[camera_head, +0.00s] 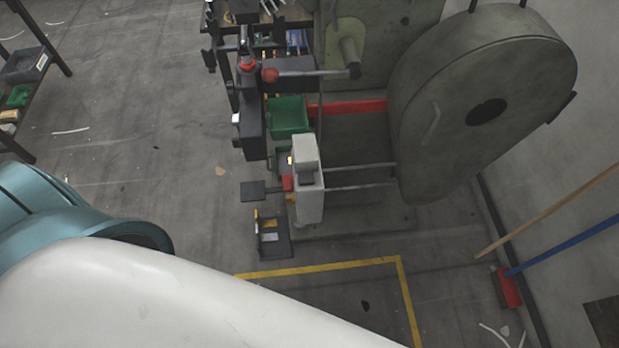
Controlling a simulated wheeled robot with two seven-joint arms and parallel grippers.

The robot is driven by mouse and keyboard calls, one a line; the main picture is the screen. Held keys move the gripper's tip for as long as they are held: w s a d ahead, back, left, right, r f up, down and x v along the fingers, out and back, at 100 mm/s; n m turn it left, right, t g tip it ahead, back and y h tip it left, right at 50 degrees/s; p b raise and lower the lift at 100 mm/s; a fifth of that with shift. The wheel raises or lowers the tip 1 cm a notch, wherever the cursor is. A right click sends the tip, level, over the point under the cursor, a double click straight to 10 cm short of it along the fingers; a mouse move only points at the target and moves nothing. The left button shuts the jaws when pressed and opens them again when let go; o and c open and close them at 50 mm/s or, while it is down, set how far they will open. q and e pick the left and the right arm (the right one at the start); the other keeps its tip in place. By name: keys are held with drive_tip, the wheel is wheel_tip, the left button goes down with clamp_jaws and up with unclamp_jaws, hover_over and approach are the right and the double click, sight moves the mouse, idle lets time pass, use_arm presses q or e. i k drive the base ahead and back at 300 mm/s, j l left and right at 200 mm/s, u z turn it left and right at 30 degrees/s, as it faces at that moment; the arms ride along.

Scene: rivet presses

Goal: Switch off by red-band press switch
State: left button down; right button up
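A large grey-green rivet press (440,110) with a big rounded wheel guard stands at the upper right. A red band (347,108) runs across its body. I cannot tell for certain which part is the switch. Neither gripper is in view; a white and teal link of my own arm fills the lower left.
A green bin (289,116) sits left of the red band. A yellow floor line (320,268) lies in front of the press. A red broom head (508,288) leans at the right wall. A shelf (28,66) stands far left. Floor between shelf and press is mostly clear.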

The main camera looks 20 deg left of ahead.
sight(288, 187)
drive_tip(key=j, duration=1.35)
drive_tip(key=k+u, duration=0.05)
